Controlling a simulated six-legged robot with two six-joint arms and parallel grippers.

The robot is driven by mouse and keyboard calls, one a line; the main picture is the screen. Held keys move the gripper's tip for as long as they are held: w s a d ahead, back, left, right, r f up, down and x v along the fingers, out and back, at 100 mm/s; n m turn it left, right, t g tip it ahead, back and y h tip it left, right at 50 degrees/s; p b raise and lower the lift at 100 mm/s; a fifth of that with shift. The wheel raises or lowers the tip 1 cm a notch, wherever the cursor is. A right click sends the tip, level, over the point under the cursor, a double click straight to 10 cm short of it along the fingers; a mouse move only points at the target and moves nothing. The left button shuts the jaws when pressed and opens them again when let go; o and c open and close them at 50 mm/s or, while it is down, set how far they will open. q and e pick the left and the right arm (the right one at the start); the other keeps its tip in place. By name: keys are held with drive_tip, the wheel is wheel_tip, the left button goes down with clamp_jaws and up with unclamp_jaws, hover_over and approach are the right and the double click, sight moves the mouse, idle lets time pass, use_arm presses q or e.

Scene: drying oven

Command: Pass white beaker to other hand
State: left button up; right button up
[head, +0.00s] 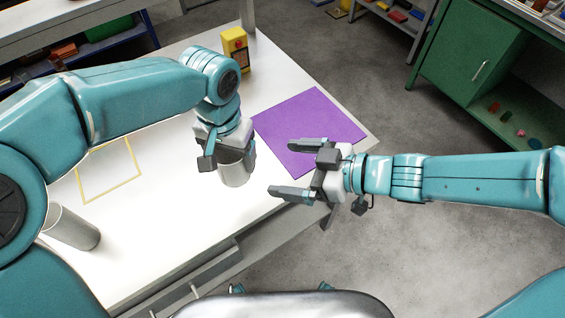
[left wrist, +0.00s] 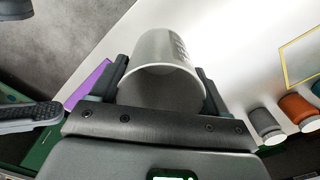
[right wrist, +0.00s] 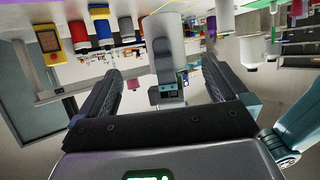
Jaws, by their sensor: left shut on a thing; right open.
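The white beaker (head: 235,172) hangs upright under my left gripper (head: 224,150), which is shut on it above the white table. In the left wrist view the beaker (left wrist: 168,65) sits between both fingers, its open mouth towards the camera. My right gripper (head: 290,168) is open and empty, just right of the beaker, its fingers pointing at it. A finger of it also shows at the left of the left wrist view (left wrist: 30,115). In the upside-down right wrist view the beaker (right wrist: 164,42) appears beyond and between the open fingers, apart from them.
A purple mat (head: 308,130) lies at the table's right corner, behind the grippers. A yellow device (head: 235,48) stands at the back. A green cabinet (head: 470,60) is far right.

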sight(241, 164)
drive_tip(key=x, duration=1.2)
drive_tip(key=shift+s+f, duration=0.1)
drive_tip(key=shift+s, duration=0.05)
use_arm(q)
drive_tip(key=shift+a, duration=0.1)
use_arm(e)
drive_tip(key=c, duration=1)
use_arm(q)
drive_tip(key=o, duration=1)
drive_tip(key=shift+r, duration=0.15)
wheel_tip(241, 164, up, 12)
drive_tip(key=shift+f, duration=0.1)
